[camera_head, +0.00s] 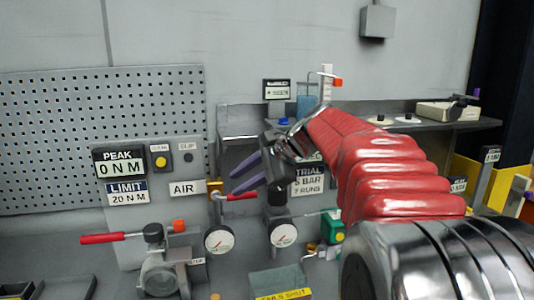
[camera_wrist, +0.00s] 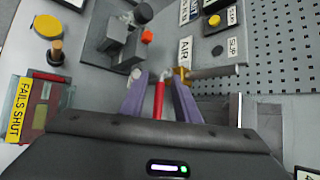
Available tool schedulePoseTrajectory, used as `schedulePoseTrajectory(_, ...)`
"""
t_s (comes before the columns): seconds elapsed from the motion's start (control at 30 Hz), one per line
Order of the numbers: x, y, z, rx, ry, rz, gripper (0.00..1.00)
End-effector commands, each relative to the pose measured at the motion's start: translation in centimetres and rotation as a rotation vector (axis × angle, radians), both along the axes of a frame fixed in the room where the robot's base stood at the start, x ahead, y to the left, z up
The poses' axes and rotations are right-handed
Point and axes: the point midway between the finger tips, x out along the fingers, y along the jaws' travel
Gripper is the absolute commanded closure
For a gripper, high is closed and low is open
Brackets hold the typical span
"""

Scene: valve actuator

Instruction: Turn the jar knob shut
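A clear bluish jar (camera_head: 305,106) stands on the back shelf, partly behind my arm. A small blue knob (camera_head: 284,122) sits left of it, and a red-orange handle (camera_head: 338,82) on a thin pipe is above it. My gripper (camera_head: 233,188), with purple fingers, is open in front of the panel, well below and left of the jar. In the wrist view, the fingers (camera_wrist: 159,80) stand either side of a red lever (camera_wrist: 159,97), with gaps visible. The lever (camera_head: 241,196) joins a brass valve (camera_head: 215,187). The jar is not in the wrist view.
Two gauges (camera_head: 218,239) (camera_head: 283,233) hang below the lever. A red-handled valve actuator (camera_head: 160,270) stands lower left. A box labelled FAILS SHUT (camera_head: 278,282) is at the front. A pegboard (camera_head: 60,130) backs the left side.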

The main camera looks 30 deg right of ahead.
Motion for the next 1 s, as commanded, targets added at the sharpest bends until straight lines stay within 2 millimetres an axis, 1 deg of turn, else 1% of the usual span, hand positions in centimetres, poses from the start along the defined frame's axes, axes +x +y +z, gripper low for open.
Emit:
schedulePoseTrajectory(0.03, -1.3, 1.7, -0.6, -0.061, -0.003, 0.046, 0.71)
schedulePoseTrajectory(0.1, -3.0, 3.4, -1.6, -0.15, -0.007, 0.11, 0.71)
schedulePoseTrajectory(0.17, -4.5, 4.8, -2.6, -0.224, -0.011, 0.167, 0.71)
schedulePoseTrajectory(0.2, -5.6, 5.6, -3.2, -0.275, -0.013, 0.207, 0.71)
schedulePoseTrajectory(0.27, -7.2, 6.7, -4.2, -0.349, -0.02, 0.266, 0.71)
schedulePoseTrajectory(0.4, -11.0, 9.0, -6.5, -0.524, -0.04, 0.415, 0.71)
schedulePoseTrajectory(0.53, -14.6, 10.4, -8.8, -0.683, -0.063, 0.562, 0.71)
schedulePoseTrajectory(0.7, -19.1, 11.6, -11.8, -0.89, -0.102, 0.763, 0.71)
schedulePoseTrajectory(0.9, -23.8, 12.0, -15.5, -1.125, -0.158, 1.009, 0.71)
schedulePoseTrajectory(1.0, -25.5, 12.0, -16.9, -1.219, -0.184, 1.11, 0.71)
